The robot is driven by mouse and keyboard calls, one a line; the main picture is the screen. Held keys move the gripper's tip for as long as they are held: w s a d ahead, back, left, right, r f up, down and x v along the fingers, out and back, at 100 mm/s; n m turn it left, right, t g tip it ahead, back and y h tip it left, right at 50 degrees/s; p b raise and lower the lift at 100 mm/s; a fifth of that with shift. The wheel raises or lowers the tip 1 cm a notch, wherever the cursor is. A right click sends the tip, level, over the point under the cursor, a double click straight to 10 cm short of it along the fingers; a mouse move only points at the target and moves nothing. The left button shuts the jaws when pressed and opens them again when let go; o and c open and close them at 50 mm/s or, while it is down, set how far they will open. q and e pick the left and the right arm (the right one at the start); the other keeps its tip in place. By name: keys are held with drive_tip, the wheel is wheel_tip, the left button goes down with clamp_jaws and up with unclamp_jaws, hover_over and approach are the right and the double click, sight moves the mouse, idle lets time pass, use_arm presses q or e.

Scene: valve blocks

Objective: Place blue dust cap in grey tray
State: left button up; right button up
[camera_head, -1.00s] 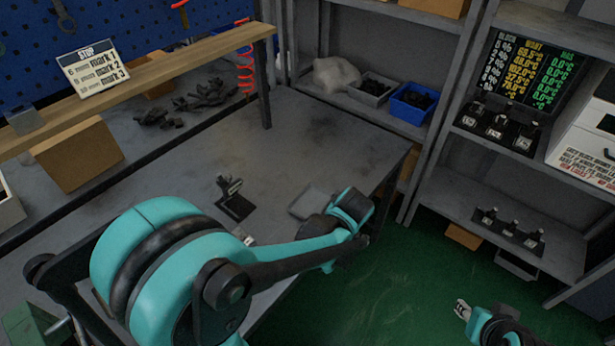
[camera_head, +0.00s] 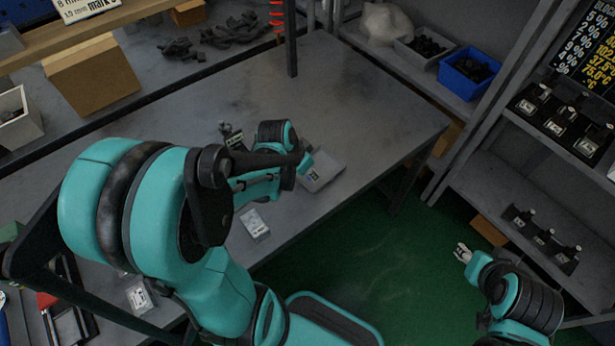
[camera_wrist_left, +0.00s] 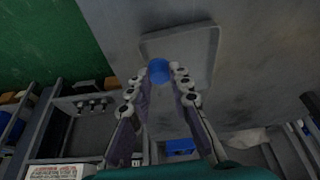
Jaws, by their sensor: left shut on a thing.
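The blue dust cap (camera_wrist_left: 158,70) is between the fingertips of my left gripper (camera_wrist_left: 160,76), which is shut on it. In the left wrist view the cap overlaps the grey tray (camera_wrist_left: 205,45), a shallow tray on the table; how high it is above the tray I cannot tell. In the head view the grey tray (camera_head: 328,175) lies near the table's right edge, partly covered by my left arm. The left fingers and the cap are hidden there. My right gripper (camera_head: 463,253) is out over the green floor, too small to tell if open.
A dark stand (camera_head: 232,135) is on the table just left of my left wrist. A white labelled card or block (camera_head: 254,224) lies nearer me. Shelves with a blue bin (camera_head: 468,72) stand at the right.

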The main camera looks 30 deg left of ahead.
sight(306, 180)
use_arm(q)
drive_tip(key=w+a+f+b, duration=0.1)
drive_tip(key=w+a+f, duration=0.1)
drive_tip(key=shift+w+a+f, duration=0.3)
drive_tip(key=shift+w+a, duration=0.05)
wheel_tip(306, 180, down, 4)
drive_tip(key=shift+r+b, duration=0.1)
drive_tip(key=shift+b, duration=1.1)
drive_tip(key=shift+r, duration=0.1)
drive_tip(key=shift+o, duration=1.3)
drive_tip(key=shift+f, duration=0.2)
drive_tip(key=o, duration=0.4)
drive_tip(key=shift+r, duration=0.15)
